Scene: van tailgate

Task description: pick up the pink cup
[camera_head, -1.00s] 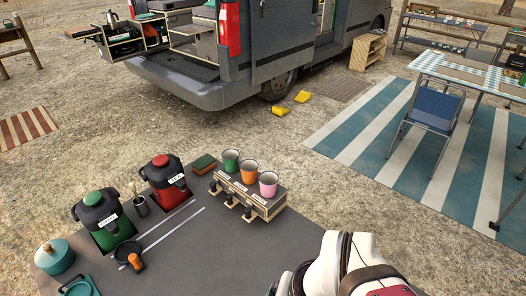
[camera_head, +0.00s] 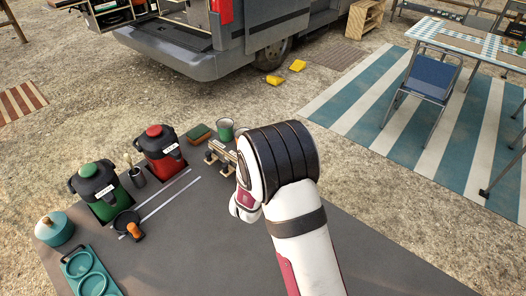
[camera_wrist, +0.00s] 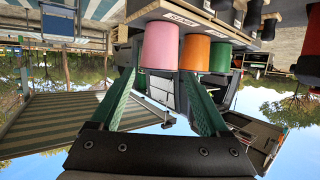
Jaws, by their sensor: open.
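The pink cup (camera_wrist: 160,46) shows in the wrist view, which is upside down. It stands at the end of a row on a wooden holder (camera_wrist: 200,20), beside the orange cup (camera_wrist: 195,51) and the green cup (camera_wrist: 220,56). My gripper (camera_wrist: 158,75) is open and empty, its two green fingers spread. The pink cup appears in line with the gap between the fingertips; I cannot tell how far off it is. In the head view my arm hides the pink cup and the fingers, while the green cup (camera_head: 225,128) still shows.
Red (camera_head: 162,150) and green (camera_head: 100,190) drink dispensers stand left of the holder. A sponge (camera_head: 199,132) lies behind it. A teal pot (camera_head: 54,229), a teal tray (camera_head: 88,270) and a small pan (camera_head: 126,222) are at the left. The front of the dark table is clear.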

